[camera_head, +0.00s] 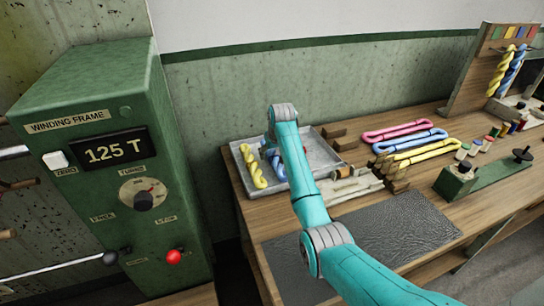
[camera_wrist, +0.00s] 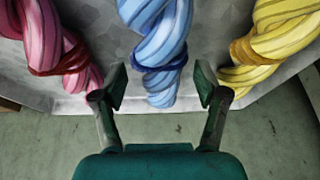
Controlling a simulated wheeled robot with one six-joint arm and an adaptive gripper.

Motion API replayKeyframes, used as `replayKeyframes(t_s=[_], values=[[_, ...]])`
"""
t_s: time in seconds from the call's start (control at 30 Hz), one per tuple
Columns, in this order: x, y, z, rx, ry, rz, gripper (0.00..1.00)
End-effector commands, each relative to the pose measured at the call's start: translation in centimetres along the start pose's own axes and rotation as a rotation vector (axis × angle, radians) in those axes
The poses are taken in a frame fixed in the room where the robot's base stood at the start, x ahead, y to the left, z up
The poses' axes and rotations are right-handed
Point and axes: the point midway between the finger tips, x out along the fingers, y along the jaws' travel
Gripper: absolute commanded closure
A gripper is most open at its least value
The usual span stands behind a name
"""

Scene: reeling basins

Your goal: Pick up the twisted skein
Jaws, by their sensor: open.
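Three twisted skeins lie side by side in a grey metal tray (camera_head: 234,150). In the wrist view these are a pink-red skein (camera_wrist: 55,38) at left, a blue skein (camera_wrist: 158,40) in the middle and a yellow skein (camera_wrist: 285,28) at right, each tied with a band. My gripper (camera_wrist: 160,88) is open, and the blue skein's near end appears between its fingertips; I cannot tell the height gap. In the head view the yellow skein (camera_head: 251,168) and part of the blue skein (camera_head: 272,160) show. My arm hides the pink-red one and my gripper there.
Loose pink (camera_head: 397,130), blue (camera_head: 410,140) and yellow (camera_head: 426,152) skein loops lie right of the tray. A wooden rack (camera_head: 480,65) holds hanging twisted skeins. A dark mat (camera_head: 400,235) is clear in front. A green winding frame (camera_head: 95,90) stands left.

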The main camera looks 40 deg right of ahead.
Motion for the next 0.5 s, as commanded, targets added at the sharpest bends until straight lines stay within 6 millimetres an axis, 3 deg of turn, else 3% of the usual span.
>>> replayKeyframes(t_s=[0.2, 0.43, 0.5], values=[[0.02, -0.01, -0.02, 0.000, 0.001, 0.000, 0.30], [0.01, -0.01, -0.01, 0.000, 0.001, 0.000, 0.87], [0.01, -0.01, -0.01, 0.000, 0.000, 0.000, 0.93]])
